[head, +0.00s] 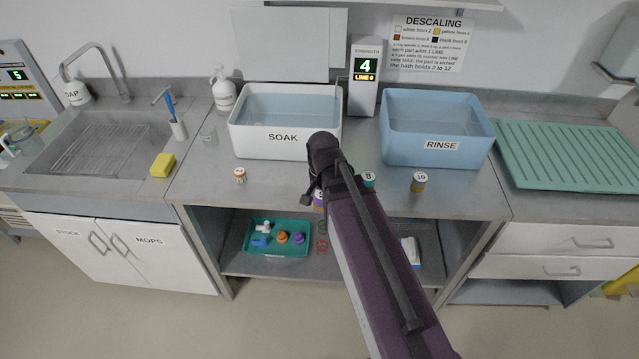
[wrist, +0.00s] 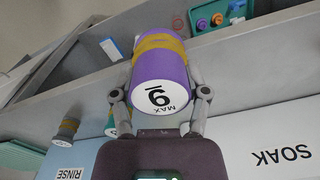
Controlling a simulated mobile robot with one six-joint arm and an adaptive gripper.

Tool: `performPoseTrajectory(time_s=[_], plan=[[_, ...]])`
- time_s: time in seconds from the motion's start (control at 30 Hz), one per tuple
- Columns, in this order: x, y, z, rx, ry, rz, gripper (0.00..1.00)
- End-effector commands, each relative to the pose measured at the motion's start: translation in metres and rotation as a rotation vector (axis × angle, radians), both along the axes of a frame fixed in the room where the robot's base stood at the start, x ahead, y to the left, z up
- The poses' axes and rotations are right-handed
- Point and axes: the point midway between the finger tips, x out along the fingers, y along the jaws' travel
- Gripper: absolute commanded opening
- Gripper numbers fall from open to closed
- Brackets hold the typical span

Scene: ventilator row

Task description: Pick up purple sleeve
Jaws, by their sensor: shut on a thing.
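The purple sleeve (wrist: 160,75) is a purple cylinder with a yellow-brown band and a white end marked MAX and a digit. In the wrist view my gripper (wrist: 160,94) has one finger on each side of it, near the white end, and is shut on it. In the head view only a small part of the sleeve (head: 319,199) shows beside my arm, at the front edge of the counter. My arm hides most of it there, and I cannot tell whether it touches the counter.
A white SOAK basin (head: 284,150) and a blue RINSE basin (head: 436,155) stand behind. Small jars stand on the counter: orange-white (head: 240,175), green-topped (head: 369,180), and brown-grey (head: 418,182). A teal tray (head: 277,252) of small parts lies on the lower shelf. A yellow sponge (head: 162,165) lies left.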

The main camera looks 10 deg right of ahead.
Motion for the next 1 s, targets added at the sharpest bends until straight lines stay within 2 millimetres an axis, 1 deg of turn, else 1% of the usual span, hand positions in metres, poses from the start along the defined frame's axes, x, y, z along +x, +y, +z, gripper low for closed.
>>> performPoseTrajectory(time_s=[0.03, 0.1, 0.3, 1.0], plan=[[-0.011, 0.0, 0.001, 0.0, 0.0, 0.0, 0.11], [-0.018, 0.001, 0.002, 0.0, 0.0, 0.0, 0.11], [-0.029, 0.002, 0.003, 0.0, 0.0, -0.001, 0.11], [-0.03, 0.002, 0.003, 0.0, 0.0, -0.001, 0.11]])
